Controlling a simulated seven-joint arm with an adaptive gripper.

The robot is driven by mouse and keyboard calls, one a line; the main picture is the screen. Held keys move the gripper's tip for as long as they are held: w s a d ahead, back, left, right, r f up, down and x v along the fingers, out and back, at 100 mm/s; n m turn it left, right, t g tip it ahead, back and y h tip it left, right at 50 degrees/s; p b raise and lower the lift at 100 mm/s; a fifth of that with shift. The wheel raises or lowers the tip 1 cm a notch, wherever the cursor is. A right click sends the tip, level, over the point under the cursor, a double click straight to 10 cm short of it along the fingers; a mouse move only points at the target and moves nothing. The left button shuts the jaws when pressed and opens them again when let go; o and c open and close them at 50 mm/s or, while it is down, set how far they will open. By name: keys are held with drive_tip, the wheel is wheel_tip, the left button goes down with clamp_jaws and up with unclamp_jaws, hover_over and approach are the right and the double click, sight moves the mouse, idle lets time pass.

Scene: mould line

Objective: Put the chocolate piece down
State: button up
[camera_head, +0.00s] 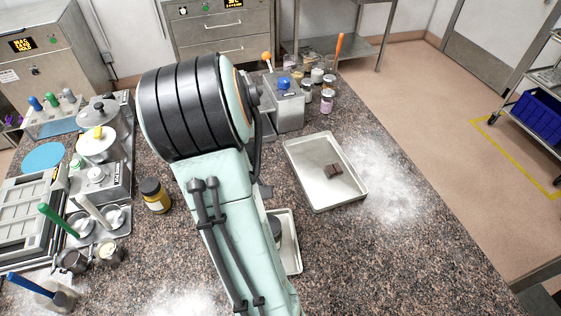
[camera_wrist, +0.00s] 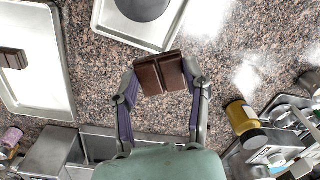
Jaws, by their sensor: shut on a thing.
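A brown chocolate piece (camera_wrist: 161,73) made of two segments is between the fingertips of my gripper (camera_wrist: 163,82) in the wrist view. The gripper is shut on it, with one finger at each side. The piece is over the bare granite counter, just beside the edge of a small metal tray; its height above the counter is hard to tell. In the head view my arm hides the gripper and the held piece. Another chocolate piece (camera_head: 333,171) lies in the larger metal tray (camera_head: 312,203); it also shows in the wrist view (camera_wrist: 13,58).
The small tray (camera_head: 292,262) holds a round dark item (camera_wrist: 142,5) and is partly hidden by my arm. A yellow-labelled jar (camera_head: 156,196) stands left of my arm. A metal box (camera_head: 290,108) and several jars stand behind the large tray. White powder covers counter at right.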

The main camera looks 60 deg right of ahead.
drive_tip(key=s+d+m, duration=0.5)
drive_tip(key=s+d, duration=0.2)
drive_tip(key=s, duration=0.6)
hover_over(319, 185)
drive_tip(key=f, duration=0.8)
drive_tip(key=shift+s+a+f, duration=0.2)
drive_tip(key=shift+a+f, duration=0.05)
drive_tip(key=shift+a, duration=0.1)
drive_tip(key=shift+w+d+f, duration=0.1)
drive_tip(key=shift+d+f, duration=0.3)
drive_tip(key=shift+f, duration=1.6)
drive_tip(key=shift+f, duration=0.15)
drive_tip(key=o, duration=0.9)
